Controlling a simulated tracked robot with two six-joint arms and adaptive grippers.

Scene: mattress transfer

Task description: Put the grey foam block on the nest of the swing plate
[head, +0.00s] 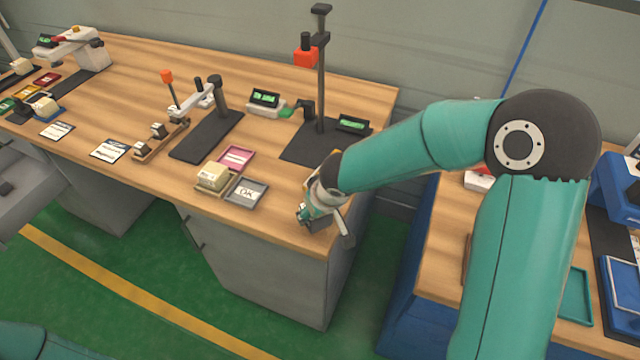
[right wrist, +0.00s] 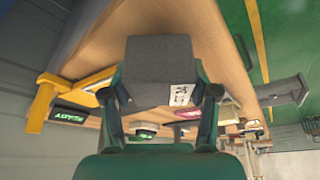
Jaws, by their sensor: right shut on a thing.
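The grey foam block (right wrist: 160,70) is between the two fingers of my right gripper (right wrist: 165,100), which is shut on it. It has a small white printed label on its lower right. In the head view my right gripper (head: 318,212) is at the front right corner of the wooden table, and the block is mostly hidden by it. I cannot tell for sure which part is the swing plate; a fixture with a pale arm (head: 196,101) and a red knob stands on the table, left of the gripper. My left gripper is out of view.
A grey tray marked OK (head: 247,192), a pink tray (head: 236,157) and a cream block (head: 212,177) on a wooden holder lie left of my right gripper. A tall post (head: 321,80) with a red part stands behind it. A second table (head: 440,235) is at right.

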